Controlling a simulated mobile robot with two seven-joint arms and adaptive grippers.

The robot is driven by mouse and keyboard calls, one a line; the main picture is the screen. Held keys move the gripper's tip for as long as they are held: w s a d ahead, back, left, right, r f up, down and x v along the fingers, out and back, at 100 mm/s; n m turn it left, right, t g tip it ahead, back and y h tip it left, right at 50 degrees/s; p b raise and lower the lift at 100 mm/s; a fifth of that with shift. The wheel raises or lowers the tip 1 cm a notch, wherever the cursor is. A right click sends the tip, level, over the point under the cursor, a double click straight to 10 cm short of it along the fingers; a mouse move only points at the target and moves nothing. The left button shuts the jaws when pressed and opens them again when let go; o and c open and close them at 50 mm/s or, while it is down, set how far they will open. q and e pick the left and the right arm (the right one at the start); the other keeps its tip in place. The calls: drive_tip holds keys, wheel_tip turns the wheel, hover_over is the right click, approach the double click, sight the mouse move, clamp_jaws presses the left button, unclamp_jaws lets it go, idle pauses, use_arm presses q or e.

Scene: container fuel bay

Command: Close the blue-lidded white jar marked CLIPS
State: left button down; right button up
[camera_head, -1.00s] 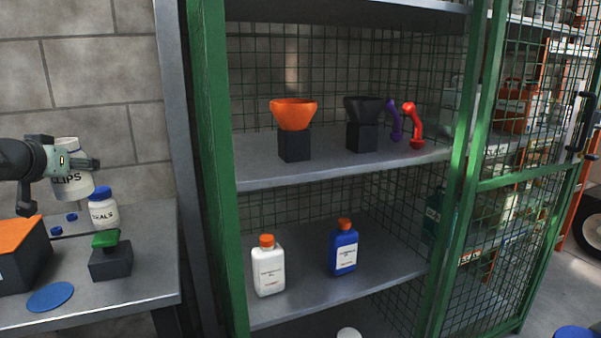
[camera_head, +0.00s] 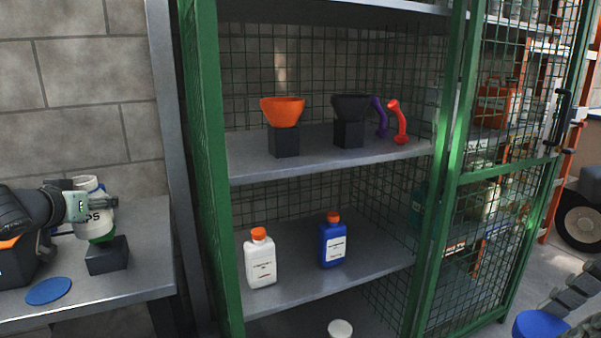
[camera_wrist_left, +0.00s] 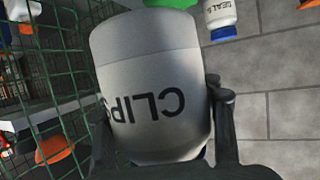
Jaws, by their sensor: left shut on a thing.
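The white CLIPS jar (camera_head: 97,222) is above the bench at the left, slightly tilted, with no blue lid visible on it. It fills the middle of the left wrist view (camera_wrist_left: 150,85), its lettering upside down. My left gripper (camera_head: 98,203) is shut around its side; its fingers flank the jar in the wrist view. A flat blue disc (camera_head: 48,291), looking like a lid, lies on the bench, below and left of the jar.
A dark block (camera_head: 107,256) with a green top stands just under the jar. A white SEALS jar (camera_wrist_left: 219,14) with a blue lid shows in the wrist view. The grey bench (camera_head: 120,285) is clear at the front. A green cage shelf (camera_head: 205,170) stands right of it.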

sight(533, 312)
drive_tip(key=w+f+n, duration=0.1)
drive_tip(key=n, duration=0.1)
drive_tip(key=w+a+f+n+g, duration=0.1)
drive_tip(key=w+n, duration=0.1)
drive_tip(key=shift+w+g+y, duration=0.1)
drive_tip(key=shift+g+y, duration=0.2)
use_arm(q)
drive_tip(key=s+d+f+m+h, duration=0.1)
drive_tip(key=s+d+f, duration=0.1)
drive_tip(key=d+f, duration=0.55)
drive_tip(key=s+d+f+m+h, duration=0.1)
drive_tip(key=s+d+f+h, duration=0.15)
drive_tip(key=d+f, duration=0.5)
drive_tip(key=s+d+f+y+b, duration=0.1)
drive_tip(key=s+d+f+b, duration=0.2)
drive_tip(key=s+d, duration=0.8)
drive_tip(key=d, duration=0.3)
drive_tip(key=shift+b, duration=0.3)
use_arm(e)
drive_tip(key=w+a+f+n+g+h, duration=0.2)
drive_tip(key=w+f+n, duration=0.2)
drive_tip(key=f+n, duration=0.5)
drive_tip(key=w+a+f+n+g+h, duration=0.2)
drive_tip(key=w+f+n, duration=0.3)
drive_tip(key=f+n, duration=0.5)
drive_tip(key=shift+w+a+f+n+g, duration=0.15)
drive_tip(key=shift+a+f+n+g, duration=0.15)
drive_tip(key=shift+n+g, duration=0.6)
